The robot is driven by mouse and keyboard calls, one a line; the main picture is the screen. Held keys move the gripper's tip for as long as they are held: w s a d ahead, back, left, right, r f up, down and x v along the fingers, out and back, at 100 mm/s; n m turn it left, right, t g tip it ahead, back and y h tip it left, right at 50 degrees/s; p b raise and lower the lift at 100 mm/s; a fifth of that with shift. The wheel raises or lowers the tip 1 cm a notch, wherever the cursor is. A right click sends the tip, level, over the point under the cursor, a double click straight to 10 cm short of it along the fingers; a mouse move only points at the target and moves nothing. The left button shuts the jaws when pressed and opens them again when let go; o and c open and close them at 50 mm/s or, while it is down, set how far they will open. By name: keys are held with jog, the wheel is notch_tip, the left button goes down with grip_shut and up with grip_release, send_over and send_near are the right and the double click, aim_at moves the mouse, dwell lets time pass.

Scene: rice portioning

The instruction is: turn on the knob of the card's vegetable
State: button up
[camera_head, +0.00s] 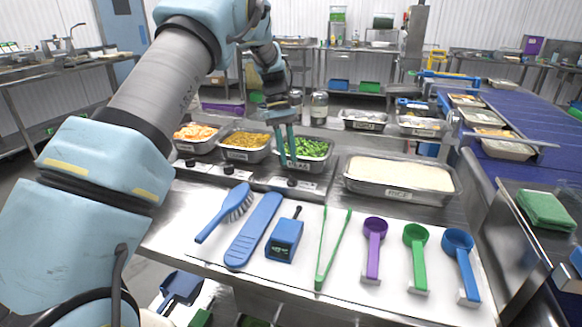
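Three steel pans stand in a row behind low steel panels: an orange-and-pale vegetable pan (197,134), a yellow corn-like pan (246,141) and a green pea-like pan (313,149). Small dark knobs are on the panels in front: a left knob (190,162), a middle knob (228,170) and a right knob (291,182). My gripper (288,164) points down at the green pan's left side, above the right knob and apart from it in the picture. A narrow gap shows between its two teal fingers, and nothing is held. I cannot make out a vegetable card.
A large rice tray (400,174) stands right of the pans. On the white mat (345,287) lie a brush (226,211), a blue paddle (254,229), a blue device (284,239), green tongs (332,249) and three scoops. A blue conveyor (535,128) is at right.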

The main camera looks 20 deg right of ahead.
aim_at(292, 177)
jog(key=shift+p+x, duration=0.5)
jog(key=shift+x, duration=1.95)
grip_shut()
